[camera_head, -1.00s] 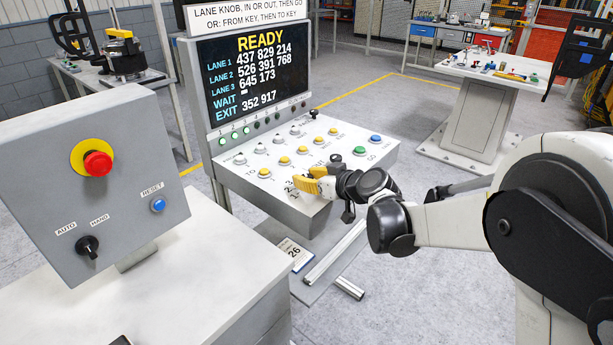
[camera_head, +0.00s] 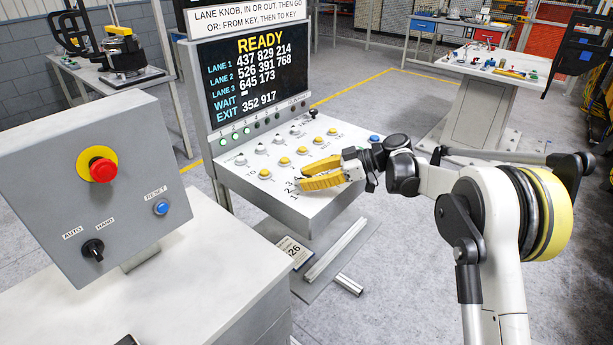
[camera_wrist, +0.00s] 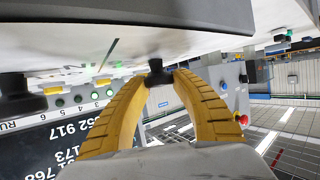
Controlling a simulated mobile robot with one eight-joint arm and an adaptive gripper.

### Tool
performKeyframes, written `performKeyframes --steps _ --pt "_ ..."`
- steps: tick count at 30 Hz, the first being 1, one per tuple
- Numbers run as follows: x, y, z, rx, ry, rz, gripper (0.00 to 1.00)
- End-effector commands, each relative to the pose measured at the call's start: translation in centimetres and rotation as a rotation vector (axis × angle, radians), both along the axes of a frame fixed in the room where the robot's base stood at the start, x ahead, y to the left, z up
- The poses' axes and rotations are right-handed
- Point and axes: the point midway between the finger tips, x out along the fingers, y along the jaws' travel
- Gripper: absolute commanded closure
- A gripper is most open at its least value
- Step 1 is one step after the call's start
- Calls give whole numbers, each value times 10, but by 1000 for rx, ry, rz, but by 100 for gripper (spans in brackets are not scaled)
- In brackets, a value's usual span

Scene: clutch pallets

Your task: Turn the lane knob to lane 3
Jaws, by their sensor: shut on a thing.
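The grey console (camera_head: 262,188) has a sloped top with rows of yellow and white buttons. The lane knob is hidden behind my fingers in the head view; printed numbers show beside them. In the wrist view a small black knob (camera_wrist: 157,75) sits between my yellow fingertips, under the console's pale face. My gripper (camera_head: 318,175) is at the console's front part, its fingers closed on that knob; it also shows in the wrist view (camera_wrist: 160,82). Which number the knob points to cannot be made out. The screen (camera_head: 255,78) reads READY and lists lanes 1 to 3, WAIT and EXIT.
A grey control box (camera_head: 105,185) with a red stop button, a black switch and a blue button stands at the left. Another black knob (camera_wrist: 14,95) is at the wrist view's left edge. A white worktable (camera_head: 490,68) with small parts stands at the back right.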

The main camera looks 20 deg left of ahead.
Motion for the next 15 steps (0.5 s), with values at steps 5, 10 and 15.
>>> performKeyframes --steps 5,10,15 --pt "0 0 -2 -4 -1 56 99" --pt "0 0 -2 -5 0 79 99" --pt "-1 0 -2 -5 0 85 99"
